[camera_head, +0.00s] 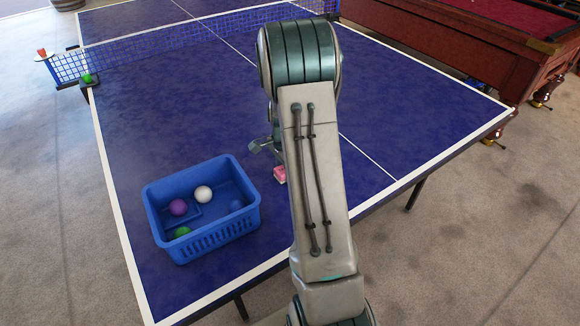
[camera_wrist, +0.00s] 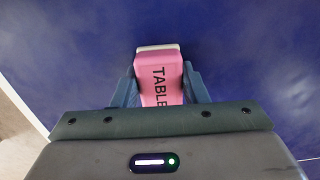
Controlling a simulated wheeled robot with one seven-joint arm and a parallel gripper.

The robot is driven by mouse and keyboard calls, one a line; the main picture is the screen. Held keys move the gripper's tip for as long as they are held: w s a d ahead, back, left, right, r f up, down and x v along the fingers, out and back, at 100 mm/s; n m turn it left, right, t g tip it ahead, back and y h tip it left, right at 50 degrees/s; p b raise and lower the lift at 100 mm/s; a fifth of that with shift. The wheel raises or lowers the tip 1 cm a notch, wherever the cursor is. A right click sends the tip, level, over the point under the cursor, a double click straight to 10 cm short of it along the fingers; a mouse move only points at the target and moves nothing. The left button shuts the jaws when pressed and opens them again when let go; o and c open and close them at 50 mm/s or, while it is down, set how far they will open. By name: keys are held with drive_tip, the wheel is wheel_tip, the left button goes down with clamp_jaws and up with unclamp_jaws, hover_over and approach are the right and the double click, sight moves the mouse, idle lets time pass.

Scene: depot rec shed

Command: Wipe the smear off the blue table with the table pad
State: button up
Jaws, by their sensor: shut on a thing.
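The blue table (camera_head: 160,110) is a table-tennis table with white lines; its surface also fills most of the wrist view (camera_wrist: 70,50). The table pad (camera_wrist: 158,80) is pink with a pale end and dark lettering reading "TABLE". My gripper (camera_wrist: 160,88) is shut on it, one finger on each side. In the head view the pad (camera_head: 279,175) shows just left of my forearm, low over the table; I cannot tell if it touches the surface. My arm hides part of the table. I cannot make out a clear smear in either view.
A blue basket (camera_head: 160,244) with several balls, among them a purple ball (camera_head: 178,208) and a white ball (camera_head: 203,194), stands on the table left of the pad. The net (camera_head: 150,45) crosses the table farther back. A red-topped billiard table (camera_head: 450,45) stands at the back right.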

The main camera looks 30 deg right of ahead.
drive_tip(key=a, duration=0.3)
drive_tip(key=shift+s+a, duration=0.1)
wheel_tip(320, 180, up, 8)
drive_tip(key=p, duration=0.5)
idle(0.6)
